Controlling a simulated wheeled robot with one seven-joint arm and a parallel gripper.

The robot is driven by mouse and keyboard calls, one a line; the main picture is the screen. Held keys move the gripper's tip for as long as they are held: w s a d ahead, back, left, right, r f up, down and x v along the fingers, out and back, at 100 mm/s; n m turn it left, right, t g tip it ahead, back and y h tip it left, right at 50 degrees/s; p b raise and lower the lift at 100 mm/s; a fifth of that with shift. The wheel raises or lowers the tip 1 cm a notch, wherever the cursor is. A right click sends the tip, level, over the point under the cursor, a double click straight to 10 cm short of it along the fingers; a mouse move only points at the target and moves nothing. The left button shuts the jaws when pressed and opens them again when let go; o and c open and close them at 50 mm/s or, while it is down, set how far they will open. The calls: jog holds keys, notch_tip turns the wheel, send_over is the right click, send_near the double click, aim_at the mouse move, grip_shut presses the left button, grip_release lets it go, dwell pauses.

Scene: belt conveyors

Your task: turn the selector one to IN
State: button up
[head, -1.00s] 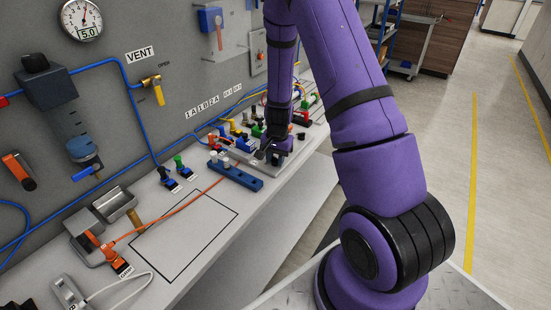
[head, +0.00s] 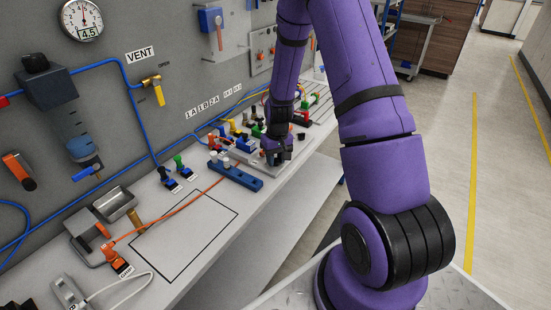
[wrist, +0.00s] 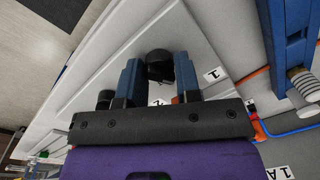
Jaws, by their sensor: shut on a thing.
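My gripper (wrist: 159,80) reaches down over the white bench. Its two blue fingers stand on either side of a round black knob (wrist: 159,63) and are shut on it. A label reading 1 (wrist: 212,75) lies just to the right of the knob, so it appears to be selector one. A label that looks like a 2 (wrist: 159,102) shows between the fingers. The knob's pointer and any IN mark cannot be made out. In the head view my gripper (head: 277,157) is at the front edge of the fittings and hides the knob.
A blue block with white pegs (head: 235,176) stands left of my gripper. Several coloured valves and fittings crowd the bench behind it. An orange hose (head: 180,209) runs along the bench to the left. A gauge (head: 82,18) on the grey panel reads 4.5.

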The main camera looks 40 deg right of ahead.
aim_at(278, 160)
jog(key=shift+d+n, duration=0.1)
jog(key=shift+n, duration=0.3)
jog(key=o, duration=0.9)
jog(key=shift+r, duration=0.1)
jog(key=r, duration=1)
jog(key=shift+d+r, duration=0.3)
